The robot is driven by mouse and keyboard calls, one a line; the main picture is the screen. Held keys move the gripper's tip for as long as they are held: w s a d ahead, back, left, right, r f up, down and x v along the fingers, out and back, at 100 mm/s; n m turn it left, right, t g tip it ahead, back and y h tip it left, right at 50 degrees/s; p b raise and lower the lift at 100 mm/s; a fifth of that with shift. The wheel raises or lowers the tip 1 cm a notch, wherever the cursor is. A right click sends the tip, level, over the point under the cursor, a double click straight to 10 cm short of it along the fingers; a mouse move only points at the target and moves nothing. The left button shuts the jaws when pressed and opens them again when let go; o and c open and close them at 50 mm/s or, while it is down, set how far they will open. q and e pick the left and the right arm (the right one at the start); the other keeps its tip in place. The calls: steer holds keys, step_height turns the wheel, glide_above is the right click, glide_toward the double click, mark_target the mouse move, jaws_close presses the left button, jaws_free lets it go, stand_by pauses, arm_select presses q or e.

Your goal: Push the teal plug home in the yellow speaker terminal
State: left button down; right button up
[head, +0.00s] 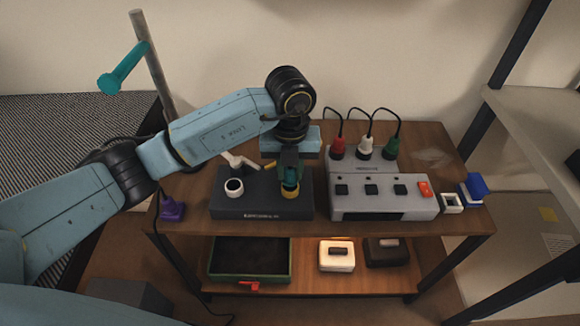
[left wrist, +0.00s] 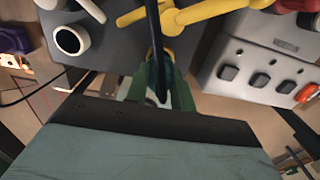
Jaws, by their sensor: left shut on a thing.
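The dark speaker terminal block (head: 262,207) sits on the wooden bench. Its yellow terminal (head: 290,194) is on the right, with a yellow lever that shows large in the left wrist view (left wrist: 192,14). My left gripper (head: 289,178) points down over the yellow terminal, shut on the teal plug, which my fingers mostly cover. In the left wrist view a dark strip, perhaps the plug's cable, runs between my green fingers (left wrist: 160,92). I cannot tell how deep the plug sits. My right gripper is not in view.
A white terminal (head: 234,187) with a white lever is left on the block. Right of it stands a grey switch box (head: 383,196) with red, white and green plugs behind. A purple plug (head: 172,208) lies at the bench's left edge. Blue and white items sit far right.

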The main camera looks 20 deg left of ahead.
arm_select(q)
steer(key=shift+f+b, duration=0.5)
steer(key=shift+f, duration=0.5)
stand_by(0.4)
steer(key=c, duration=1.1)
jaws_free()
